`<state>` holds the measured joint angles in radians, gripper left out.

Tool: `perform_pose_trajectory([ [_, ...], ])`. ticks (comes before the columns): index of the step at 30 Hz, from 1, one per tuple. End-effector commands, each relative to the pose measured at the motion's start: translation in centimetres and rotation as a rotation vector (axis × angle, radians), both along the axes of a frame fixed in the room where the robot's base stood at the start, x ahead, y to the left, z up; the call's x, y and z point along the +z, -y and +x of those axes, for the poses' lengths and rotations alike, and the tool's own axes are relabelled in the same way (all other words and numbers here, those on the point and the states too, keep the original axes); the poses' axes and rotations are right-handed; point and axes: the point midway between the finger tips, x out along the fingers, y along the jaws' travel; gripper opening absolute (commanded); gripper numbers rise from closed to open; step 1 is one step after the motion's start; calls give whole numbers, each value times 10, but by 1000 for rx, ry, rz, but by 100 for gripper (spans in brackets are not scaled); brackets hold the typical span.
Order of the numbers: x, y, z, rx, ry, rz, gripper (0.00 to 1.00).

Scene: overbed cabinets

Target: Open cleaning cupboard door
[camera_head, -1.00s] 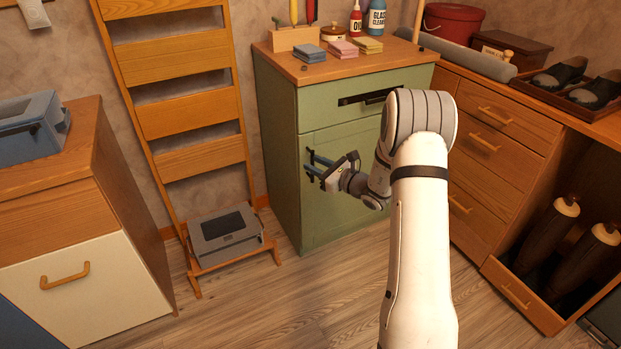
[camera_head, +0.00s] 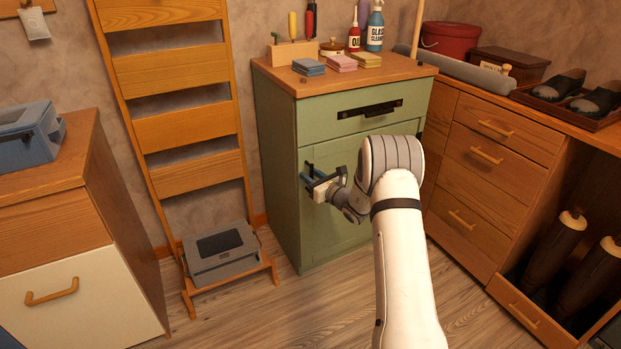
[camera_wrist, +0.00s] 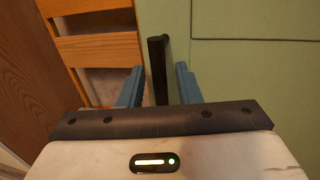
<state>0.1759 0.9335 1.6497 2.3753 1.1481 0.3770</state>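The green cabinet (camera_head: 276,140) has a drawer with a black handle (camera_head: 370,109) above a door (camera_head: 340,225). The door's dark upright bar handle is near its left edge; in the wrist view this handle (camera_wrist: 158,72) stands between my blue fingers with a gap on each side. My gripper (camera_head: 311,179) is open at the door's upper left; its fingers also show in the wrist view (camera_wrist: 158,87). The door looks closed. My arm hides the door's right part, and the gripper partly covers the handle in the head view.
A wooden ladder-like rack (camera_head: 190,120) with a grey box (camera_head: 220,255) stands left of the cabinet. Wooden drawers (camera_head: 485,150) stand close on its right. A cream-fronted cabinet (camera_head: 85,290) is at the left. Bare floor (camera_head: 275,310) lies in front of the green cabinet.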

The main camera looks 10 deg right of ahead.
Motion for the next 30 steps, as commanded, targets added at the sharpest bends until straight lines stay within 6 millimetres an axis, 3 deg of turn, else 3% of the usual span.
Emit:
perform_pose_trajectory([
  [4,0,0,0,0,0,0,31],
  [15,0,-1,0,1,0,-1,0],
  [30,0,-4,-3,11,0,-1,0],
])
